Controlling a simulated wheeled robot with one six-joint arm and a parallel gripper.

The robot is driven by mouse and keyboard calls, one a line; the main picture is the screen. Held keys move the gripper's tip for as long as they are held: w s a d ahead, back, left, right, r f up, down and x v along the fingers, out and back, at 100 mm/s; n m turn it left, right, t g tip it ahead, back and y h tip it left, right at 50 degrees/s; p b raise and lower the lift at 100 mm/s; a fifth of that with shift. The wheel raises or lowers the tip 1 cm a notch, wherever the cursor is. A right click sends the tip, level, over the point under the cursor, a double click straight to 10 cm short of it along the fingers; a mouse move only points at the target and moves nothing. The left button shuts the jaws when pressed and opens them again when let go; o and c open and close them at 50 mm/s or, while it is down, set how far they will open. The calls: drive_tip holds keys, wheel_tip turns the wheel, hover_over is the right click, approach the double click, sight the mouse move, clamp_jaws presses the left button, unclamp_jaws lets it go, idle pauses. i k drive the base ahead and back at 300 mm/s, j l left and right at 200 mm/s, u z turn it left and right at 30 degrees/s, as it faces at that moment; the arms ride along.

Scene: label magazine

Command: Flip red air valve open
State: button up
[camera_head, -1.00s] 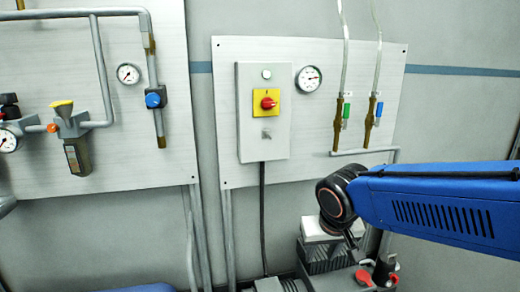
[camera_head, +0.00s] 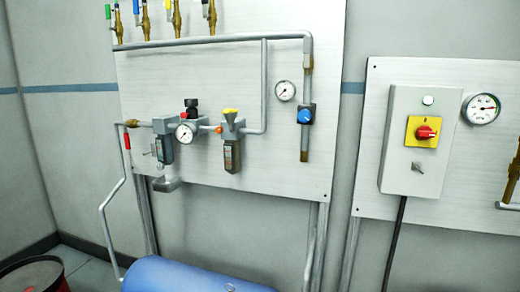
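A small red valve handle (camera_head: 126,142) shows at the left edge of the left wall panel (camera_head: 290,170). It hangs roughly straight down below a brass fitting (camera_head: 132,123), beside the grey pipe (camera_head: 106,208) that runs down toward the blue tank (camera_head: 185,277). The valve body is too small to make out clearly. My gripper is not in this view, and none of my arm shows.
Right of the handle are a gauge (camera_head: 185,134), filter units and a blue knob (camera_head: 305,116). Several brass valves line the top pipe. A switch box (camera_head: 408,140) with a red knob hangs at right. A dark red drum (camera_head: 35,275) stands lower left.

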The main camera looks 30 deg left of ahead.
sight(126, 138)
drive_tip(key=k+j+u, duration=0.1)
drive_tip(key=j+u, duration=0.15)
drive_tip(key=j, duration=1.7)
drive_tip(key=i+j+u, duration=0.1)
drive_tip(key=j+u, duration=0.15)
drive_tip(key=j, duration=1.7)
